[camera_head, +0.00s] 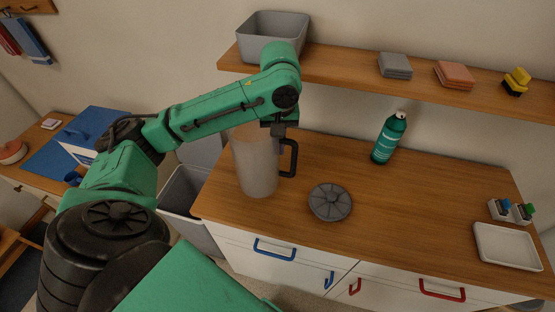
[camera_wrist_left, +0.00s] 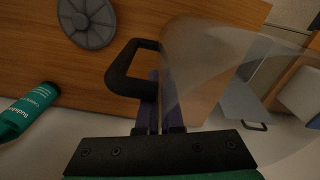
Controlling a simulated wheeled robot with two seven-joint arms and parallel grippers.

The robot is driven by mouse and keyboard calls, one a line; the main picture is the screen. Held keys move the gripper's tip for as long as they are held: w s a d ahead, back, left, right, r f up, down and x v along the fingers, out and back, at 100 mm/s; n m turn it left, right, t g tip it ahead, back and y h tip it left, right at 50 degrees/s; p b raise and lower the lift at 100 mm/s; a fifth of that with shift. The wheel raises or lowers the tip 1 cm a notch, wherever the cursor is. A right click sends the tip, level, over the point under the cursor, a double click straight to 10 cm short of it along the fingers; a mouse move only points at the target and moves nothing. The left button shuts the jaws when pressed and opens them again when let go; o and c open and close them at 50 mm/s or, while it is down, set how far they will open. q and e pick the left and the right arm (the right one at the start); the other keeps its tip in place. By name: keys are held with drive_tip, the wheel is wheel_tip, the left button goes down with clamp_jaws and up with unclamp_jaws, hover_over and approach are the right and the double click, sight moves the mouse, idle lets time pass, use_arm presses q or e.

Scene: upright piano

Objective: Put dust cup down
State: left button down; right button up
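The dust cup (camera_head: 254,165) is a tall translucent grey cup with a black handle on its right side. It is upright at the left end of the wooden counter; I cannot tell whether its base touches the wood. In the left wrist view the cup (camera_wrist_left: 205,65) looks see-through, with the handle (camera_wrist_left: 122,70) beside it. My left gripper (camera_head: 278,128) is at the top of the cup by the handle. The right gripper is not in view.
A round grey lid (camera_head: 330,201) lies right of the cup on the counter (camera_head: 430,190). A teal bottle (camera_head: 388,138) stands behind it. A white tray (camera_head: 506,246) is at the far right. A shelf (camera_head: 345,73) with a grey bin (camera_head: 272,35) hangs above. The middle counter is clear.

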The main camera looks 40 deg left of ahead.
sight(278, 159)
use_arm(q)
wheel_tip(278, 159, down, 4)
drive_tip(key=shift+s+f, duration=0.1)
drive_tip(key=shift+s, duration=0.05)
drive_tip(key=shift+s+a+f, duration=0.1)
drive_tip(key=shift+a+f, duration=0.05)
drive_tip(key=shift+a, duration=0.05)
drive_tip(key=shift+d+f, duration=0.1)
drive_tip(key=shift+d, duration=0.05)
drive_tip(key=c, duration=1.2)
unclamp_jaws()
drive_tip(key=shift+o, duration=0.6)
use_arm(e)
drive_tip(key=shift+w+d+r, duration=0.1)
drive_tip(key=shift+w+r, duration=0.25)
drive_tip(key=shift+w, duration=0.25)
